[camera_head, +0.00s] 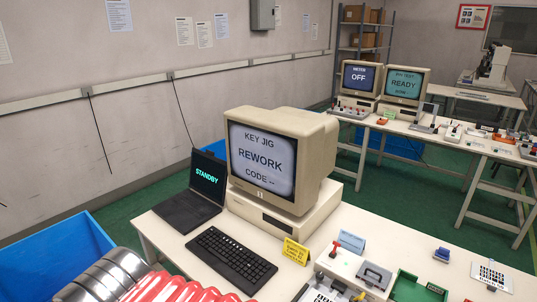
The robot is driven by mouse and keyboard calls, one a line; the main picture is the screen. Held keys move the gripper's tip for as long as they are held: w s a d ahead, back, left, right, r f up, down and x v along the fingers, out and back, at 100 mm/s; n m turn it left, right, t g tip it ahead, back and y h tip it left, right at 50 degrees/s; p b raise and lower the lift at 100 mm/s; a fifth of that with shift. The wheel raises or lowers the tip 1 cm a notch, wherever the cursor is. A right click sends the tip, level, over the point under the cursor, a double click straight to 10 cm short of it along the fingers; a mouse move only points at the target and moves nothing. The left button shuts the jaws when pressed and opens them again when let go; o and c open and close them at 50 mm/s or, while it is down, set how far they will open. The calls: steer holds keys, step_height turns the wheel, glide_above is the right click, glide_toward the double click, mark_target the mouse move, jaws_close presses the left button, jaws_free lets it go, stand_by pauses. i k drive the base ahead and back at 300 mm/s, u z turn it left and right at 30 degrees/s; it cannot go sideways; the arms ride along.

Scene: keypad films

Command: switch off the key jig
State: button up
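A beige computer monitor (262,160) stands on the near white table, lit with "KEY JIG", "REWORK" and "CODE --". It sits on a beige base unit (277,219). A black keyboard (232,259) lies in front of it. To the right, at the front of the table, are a small fixture with a red top (334,248), a grey box (374,275) and a keypad-like device (322,293) cut off by the bottom edge. I cannot tell which of these is the jig's own switch. My gripper is not in view.
A dark laptop (202,185) reading "STANDBY" stands left of the monitor. A yellow card (295,251), a blue card (351,241) and a green tray (415,288) crowd the table's right part. Blue bin (60,262) at left. Far monitors read "OFF" (358,77) and "READY" (404,84).

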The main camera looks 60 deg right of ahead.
mark_target(337, 244)
steer(key=u, duration=1.45)
steer(key=i, duration=0.3)
steer(key=z, duration=2.85)
